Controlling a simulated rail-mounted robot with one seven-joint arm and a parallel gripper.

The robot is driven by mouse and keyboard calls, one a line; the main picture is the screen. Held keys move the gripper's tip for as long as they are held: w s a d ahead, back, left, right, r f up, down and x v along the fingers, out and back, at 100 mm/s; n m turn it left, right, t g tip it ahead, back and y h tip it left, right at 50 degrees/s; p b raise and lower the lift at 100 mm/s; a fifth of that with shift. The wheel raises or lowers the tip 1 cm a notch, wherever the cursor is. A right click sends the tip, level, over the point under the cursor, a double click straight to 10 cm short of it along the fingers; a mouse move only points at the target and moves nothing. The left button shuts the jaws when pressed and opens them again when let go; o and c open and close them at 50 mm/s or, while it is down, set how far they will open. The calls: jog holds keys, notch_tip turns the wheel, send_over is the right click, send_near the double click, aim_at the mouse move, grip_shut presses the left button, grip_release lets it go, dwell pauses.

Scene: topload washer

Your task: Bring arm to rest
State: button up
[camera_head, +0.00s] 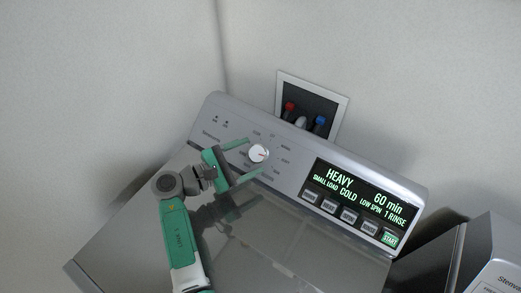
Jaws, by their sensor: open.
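My gripper (243,162) is open, with its two green fingers apart and pointing right toward the washer's control panel. The white round dial (258,153) shows beyond the fingertips, between their lines. I see no finger closed on the dial; whether a fingertip touches the panel I cannot tell. My green and grey arm comes up from the bottom of the view, over the lid. The topload washer (115,250) is grey, with its lid shut. Its lit display (362,194) reads HEAVY, 60 min, SMALL LOAD, COLD, LOW SPIN, 1 RINSE.
Several buttons, with a green START button (390,238), line the panel below the display. A wall box (341,104) with red and blue valves is behind the washer. Another grey appliance (488,262) stands at the lower right. Open space lies left of the washer, before the pale wall.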

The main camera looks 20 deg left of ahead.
aim_at(259, 158)
jog(key=shift+v, duration=1.1)
jog(key=shift+d, duration=0.1)
jog(key=d+m, duration=0.1)
jog(key=w+d+r+m+g+y, duration=0.1)
jog(key=d+m, duration=0.1)
jog(key=w+d+m+y, duration=0.1)
jog(key=m, duration=0.1)
jog(key=shift+d+r+g, duration=0.35)
jog(key=shift+g, duration=0.05)
jog(key=d+r+m+t+y, duration=0.2)
jog(key=d+r+m+y, duration=0.4)
jog(key=d+r+m, duration=0.7)
jog(key=s+d+r+m+t+y, duration=0.1)
jog(key=s+d+r+m+t, duration=0.1)
jog(key=s+d+r+m, duration=0.3)
jog(key=s+r+m+t+y, duration=0.1)
jog(key=s+r+t, duration=0.1)
jog(key=r, duration=0.5)
jog(key=s+r+t, duration=0.4)
jog(key=s+r, duration=0.1)
jog(key=r, duration=0.5)
jog(key=s+r+t, duration=0.3)
jog(key=s+r, duration=0.2)
jog(key=r, duration=0.5)
notch_tip(259, 158, up, 18)
jog(key=a+p, duration=0.1)
jog(key=p, duration=1.7)
jog(key=shift+f+y, duration=0.25)
jog(key=shift+y, duration=0.05)
